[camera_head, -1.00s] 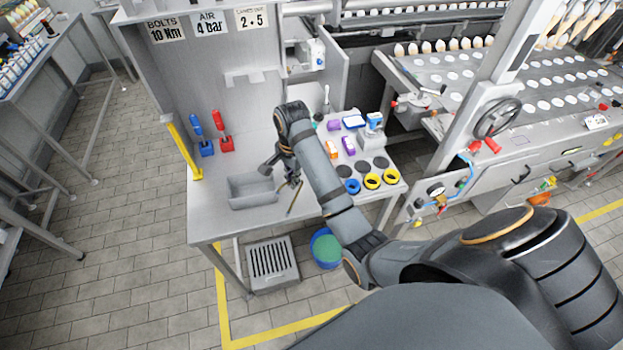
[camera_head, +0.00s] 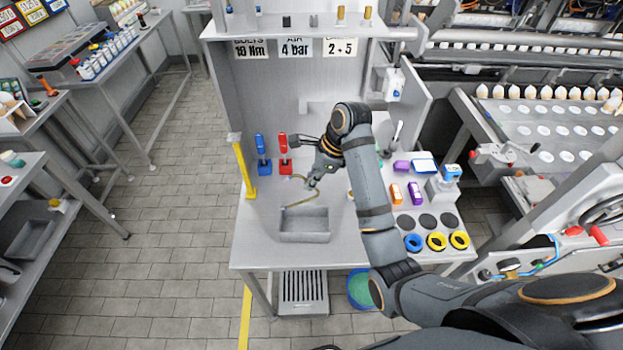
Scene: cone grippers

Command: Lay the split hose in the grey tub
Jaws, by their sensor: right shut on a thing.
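The grey tub (camera_head: 304,237) stands on the bench near its front edge, left of the middle. My right gripper (camera_head: 311,184) is shut on the split hose (camera_head: 299,203), a thin, bent tan piece. The gripper is just behind and above the tub. One stretch of the hose hangs down toward the tub's back left, and another part shows up and left of the fingers. I cannot tell whether the hose touches the tub. Part of the hose is hidden by the fingers. My left gripper is not in view.
A blue tool (camera_head: 262,155) and a red tool (camera_head: 284,155) stand in holders behind the tub. A yellow post (camera_head: 243,168) marks the bench's left side. Blue and yellow rings (camera_head: 436,241), dark discs and small boxes fill the right side. Bare bench lies left of the tub.

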